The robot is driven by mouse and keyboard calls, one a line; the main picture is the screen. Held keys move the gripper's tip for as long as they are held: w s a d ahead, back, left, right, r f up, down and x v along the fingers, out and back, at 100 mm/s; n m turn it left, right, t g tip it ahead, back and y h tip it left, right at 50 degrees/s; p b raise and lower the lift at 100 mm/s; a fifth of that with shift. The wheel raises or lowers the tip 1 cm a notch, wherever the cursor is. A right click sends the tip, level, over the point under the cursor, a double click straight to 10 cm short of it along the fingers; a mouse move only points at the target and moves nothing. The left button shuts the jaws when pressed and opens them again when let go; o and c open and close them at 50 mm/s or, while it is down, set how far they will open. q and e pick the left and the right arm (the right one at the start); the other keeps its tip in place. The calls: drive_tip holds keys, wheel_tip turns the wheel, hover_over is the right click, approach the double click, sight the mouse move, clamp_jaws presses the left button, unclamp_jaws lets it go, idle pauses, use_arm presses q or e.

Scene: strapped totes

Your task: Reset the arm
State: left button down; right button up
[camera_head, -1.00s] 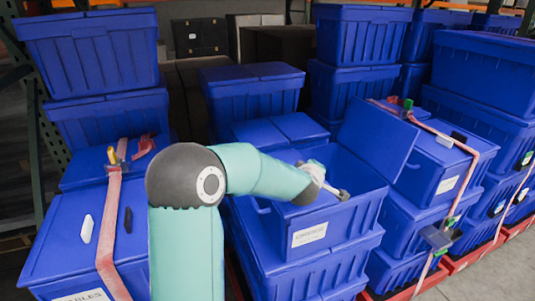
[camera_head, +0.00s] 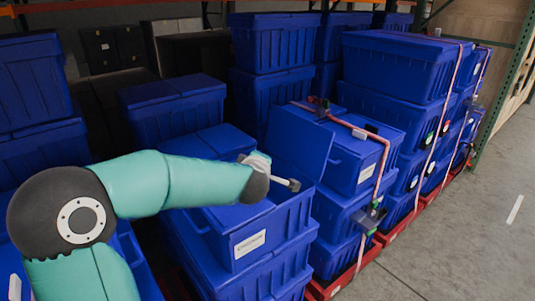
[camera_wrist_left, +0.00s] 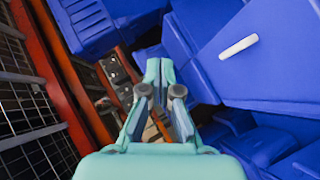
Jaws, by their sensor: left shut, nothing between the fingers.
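My left arm comes in from the left in the head view, teal with a dark elbow. My left gripper (camera_head: 293,184) is over the upper part of an open blue tote (camera_head: 250,243), near its raised lid flap (camera_head: 301,143). It looks empty; whether it touches the tote is hard to tell. In the left wrist view the fingers of the left gripper (camera_wrist_left: 160,70) are closed together with nothing between them. My right gripper is not in view.
Stacked blue totes (camera_head: 395,65) with red straps (camera_head: 381,165) stand to the right on red bases (camera_head: 335,286). Dark boxes (camera_head: 113,48) stand at the back. The grey floor (camera_head: 480,220) at right is clear. The wrist view shows an orange rack beam (camera_wrist_left: 66,75) and wire mesh.

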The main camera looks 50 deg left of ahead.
use_arm(q)
drive_tip(key=w+d+f+m+g+h, duration=0.1)
drive_tip(key=d+f+m+h, duration=0.15)
drive_tip(key=d+f, duration=0.55)
drive_tip(key=d+f+m+g+h, duration=0.1)
drive_tip(key=d+f+m+h, duration=0.2)
drive_tip(key=f, duration=0.9)
drive_tip(key=w+d+f+m+g+h, duration=0.1)
drive_tip(key=d+f+m, duration=0.2)
drive_tip(key=d+f, duration=0.55)
drive_tip(key=s+d+f+m+g+h, duration=0.35)
drive_tip(key=s+d+f+m, duration=0.25)
drive_tip(key=s+d+f, duration=0.55)
drive_tip(key=s+d+f+m+g+h, duration=0.2)
drive_tip(key=s+d+f+m+h, duration=0.1)
drive_tip(key=s+d, duration=0.4)
drive_tip(key=s+f+m, duration=0.1)
drive_tip(key=s+m, duration=0.1)
drive_tip(key=s, duration=0.1)
drive_tip(key=shift+d+m+g, duration=0.2)
drive_tip(key=shift+m+g, duration=0.15)
